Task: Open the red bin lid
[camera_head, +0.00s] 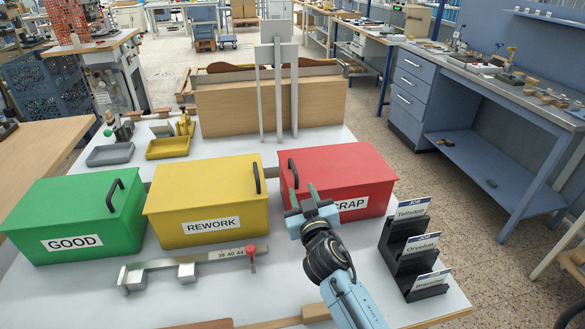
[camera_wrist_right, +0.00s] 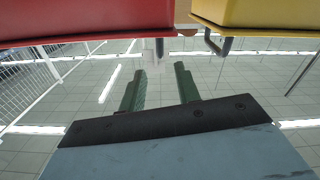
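The red bin (camera_head: 340,165), with its lid down, stands at the right of the row; its label, partly hidden by my gripper, ends in "RAP". Its dark handle (camera_head: 293,173) is at the left end of the lid. My right gripper (camera_head: 304,192) is in front of the red bin, close to the handle and apart from it as far as I can tell. In the right wrist view the fingers (camera_wrist_right: 160,72) are spread with nothing between them. My left gripper is out of view.
The closed yellow REWORK bin (camera_head: 207,195) stands just left of the red one, the green GOOD bin (camera_head: 80,215) beyond it. A black card holder (camera_head: 412,258) stands right of my arm. A metal gauge bar (camera_head: 190,263) lies in front of the bins.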

